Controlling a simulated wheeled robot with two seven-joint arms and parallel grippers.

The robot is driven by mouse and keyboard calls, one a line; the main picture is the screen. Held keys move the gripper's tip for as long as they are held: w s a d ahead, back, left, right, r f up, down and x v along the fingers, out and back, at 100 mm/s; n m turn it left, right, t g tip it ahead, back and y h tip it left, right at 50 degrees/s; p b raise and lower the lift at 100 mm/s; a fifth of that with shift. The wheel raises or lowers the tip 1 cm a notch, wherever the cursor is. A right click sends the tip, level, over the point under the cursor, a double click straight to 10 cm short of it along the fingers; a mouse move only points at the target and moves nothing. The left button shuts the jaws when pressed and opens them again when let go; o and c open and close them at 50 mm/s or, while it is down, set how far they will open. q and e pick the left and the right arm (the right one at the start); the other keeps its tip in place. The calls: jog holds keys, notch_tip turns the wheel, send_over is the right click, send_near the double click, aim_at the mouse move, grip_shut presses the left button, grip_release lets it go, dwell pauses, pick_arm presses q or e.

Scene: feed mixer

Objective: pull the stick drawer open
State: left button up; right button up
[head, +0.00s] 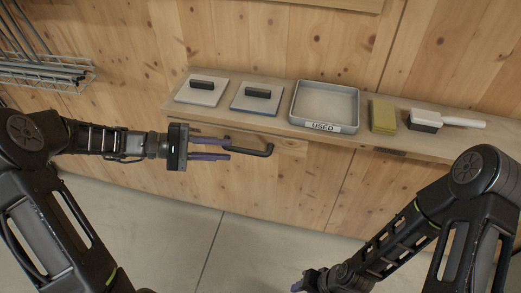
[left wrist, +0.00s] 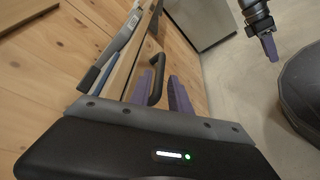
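The drawer's black bar handle (head: 262,151) sticks out from the wooden front (head: 290,150) just under the shelf edge. The drawer looks closed, though its outline is hard to make out. My left gripper (head: 231,149) points right at the handle, its purple fingers apart. In the left wrist view the handle (left wrist: 157,72) shows between the two fingers (left wrist: 160,92), with a gap at the right finger; contact at the left one is unclear. My right gripper (head: 299,285) is low at the bottom of the head view, away from the drawer; its opening is unclear.
A wire rack with sticks (head: 45,72) hangs at the left. Floor before the cabinet is clear.

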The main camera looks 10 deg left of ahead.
aim_at(242, 151)
dwell(0.3)
pick_arm(q)
jog(key=shift+p+x, duration=0.45)
jog(key=shift+x, duration=3.5)
jog(key=shift+c, duration=0.2)
grip_shut()
